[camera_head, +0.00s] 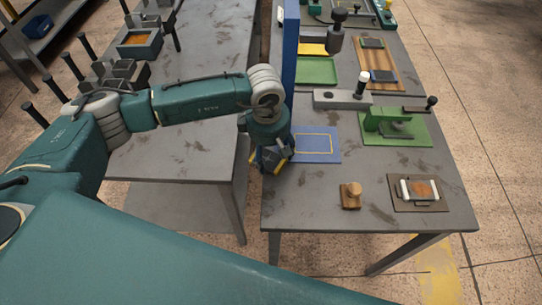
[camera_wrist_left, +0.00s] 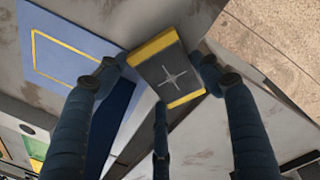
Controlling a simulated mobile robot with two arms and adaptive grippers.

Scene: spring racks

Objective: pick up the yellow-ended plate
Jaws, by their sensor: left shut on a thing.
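The yellow-ended plate (camera_wrist_left: 172,74) is a dark grey block with yellow bands at two opposite ends and a pale cross mark on its face. In the left wrist view it sits between the fingertips of my left gripper (camera_wrist_left: 160,80), which is shut on it. In the head view my left gripper (camera_head: 269,160) points down at the left edge of the right-hand table, beside the blue mat. There the gripper mostly hides the plate, with only a little yellow showing. My right gripper is in neither view.
The blue mat with a yellow outline (camera_head: 329,145) lies empty on the table (camera_head: 300,208). A blue upright post (camera_head: 290,45) stands behind the gripper. A green fixture (camera_head: 395,125), a wooden knob block (camera_head: 350,195) and a brown board (camera_head: 432,205) stand to the right. A gap separates the tables.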

